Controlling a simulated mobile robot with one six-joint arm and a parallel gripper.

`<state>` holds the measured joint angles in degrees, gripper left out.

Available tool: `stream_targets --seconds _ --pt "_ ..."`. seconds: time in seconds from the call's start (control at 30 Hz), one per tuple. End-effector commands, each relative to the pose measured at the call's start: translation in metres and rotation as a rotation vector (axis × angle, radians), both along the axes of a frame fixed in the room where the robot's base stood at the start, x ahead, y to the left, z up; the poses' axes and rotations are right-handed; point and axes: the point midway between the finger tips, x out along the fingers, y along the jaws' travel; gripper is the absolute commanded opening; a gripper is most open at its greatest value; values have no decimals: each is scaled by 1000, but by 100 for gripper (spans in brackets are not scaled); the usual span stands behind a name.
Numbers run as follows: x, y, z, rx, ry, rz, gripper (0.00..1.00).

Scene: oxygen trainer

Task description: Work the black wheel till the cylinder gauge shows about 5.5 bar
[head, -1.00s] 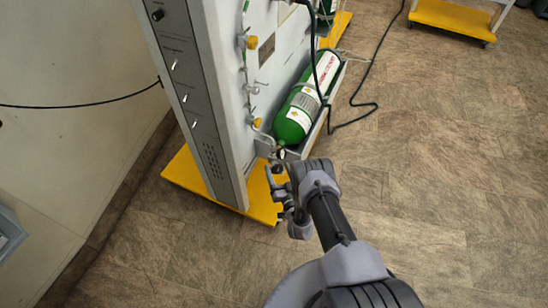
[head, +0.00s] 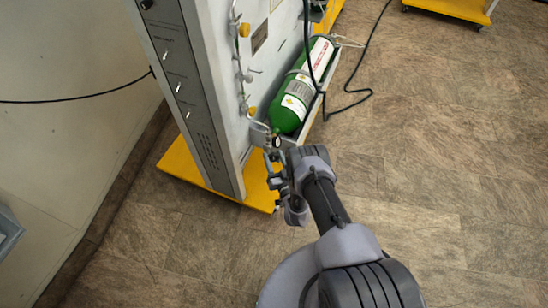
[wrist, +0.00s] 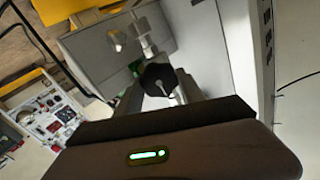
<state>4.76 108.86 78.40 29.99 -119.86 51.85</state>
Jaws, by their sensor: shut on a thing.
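The black wheel (wrist: 158,79) shows in the wrist view between the two fingers of my gripper (wrist: 160,90), which is shut on it. A pale lever-like mark lies across the wheel's face. In the head view my gripper (head: 272,168) is at the lower end of the green cylinder (head: 303,88), beside the panel's corner. The wheel cannot be made out there. A small white round dial (head: 277,141), likely the cylinder gauge, sits just above my gripper. Its needle and reading are too small to tell.
The tall grey panel (head: 187,90) stands on a yellow base (head: 190,172) left of my gripper. Yellow knobs (head: 244,30) and fittings stick out from its face. A black hose (head: 350,91) loops right of the cylinder.

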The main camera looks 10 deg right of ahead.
Motion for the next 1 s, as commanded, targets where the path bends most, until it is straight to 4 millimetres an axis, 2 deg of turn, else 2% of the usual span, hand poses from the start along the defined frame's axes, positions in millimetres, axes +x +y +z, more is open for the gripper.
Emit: stream_targets --seconds 0.27,0.7,1.0 --pt "1 1 4 -183 -22 0 5" --pt "1 4 3 -582 -65 -1 5" --pt "1 4 2 -777 -85 -2 5"
